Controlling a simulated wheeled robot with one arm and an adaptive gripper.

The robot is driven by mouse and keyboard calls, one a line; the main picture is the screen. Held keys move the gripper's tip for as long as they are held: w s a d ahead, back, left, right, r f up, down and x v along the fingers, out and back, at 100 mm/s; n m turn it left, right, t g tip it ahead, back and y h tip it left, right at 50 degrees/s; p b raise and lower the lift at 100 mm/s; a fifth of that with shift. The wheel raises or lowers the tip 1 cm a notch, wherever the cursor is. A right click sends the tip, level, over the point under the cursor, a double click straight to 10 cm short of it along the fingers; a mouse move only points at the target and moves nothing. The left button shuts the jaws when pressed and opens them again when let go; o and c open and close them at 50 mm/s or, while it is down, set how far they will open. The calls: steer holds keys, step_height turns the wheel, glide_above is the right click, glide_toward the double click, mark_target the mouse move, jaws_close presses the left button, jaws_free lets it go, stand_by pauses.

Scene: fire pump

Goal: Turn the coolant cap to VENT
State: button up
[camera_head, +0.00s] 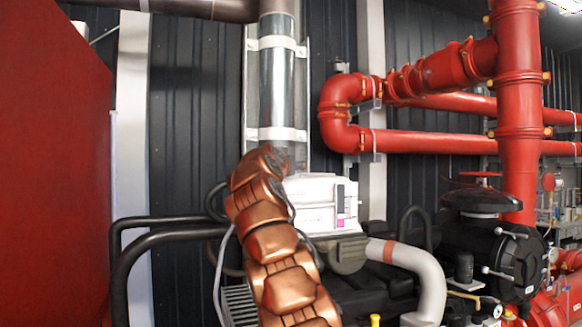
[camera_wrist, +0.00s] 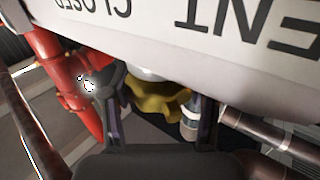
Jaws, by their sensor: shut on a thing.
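A yellow lobed cap (camera_wrist: 160,101) shows in the wrist view, below the edge of a white label plate (camera_wrist: 215,45). The plate carries upside-down lettering that reads "CLOSED" at the left and "ENT" at the right, its first letter cut off by the picture. My gripper (camera_wrist: 158,90) has one dark finger on each side of the cap and is shut on it. The upper part of the cap is hidden by the plate and the palm covers what lies below it. In the head view my copper-coloured arm hides the gripper, and I cannot make out the cap.
A white box (camera_head: 325,203) stands right behind my arm in the head view. A black curved rail (camera_head: 165,236) is at the left, a pale pipe (camera_head: 415,262) at the right. Large red pipes (camera_head: 517,110) fill the right side. A red panel (camera_head: 50,170) closes the left.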

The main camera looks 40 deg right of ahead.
stand_by(0.7)
steer(key=o, duration=1.2)
steer(key=shift+c, duration=0.2)
steer(key=shift+s+a, duration=0.1)
steer(key=shift+s+a+r, duration=0.25)
steer(key=shift+s+a, duration=0.05)
steer(key=shift+s+a+f, duration=0.25)
steer(key=shift+s+a, duration=0.3)
steer(key=shift+a, duration=0.3)
steer(key=v, duration=0.9)
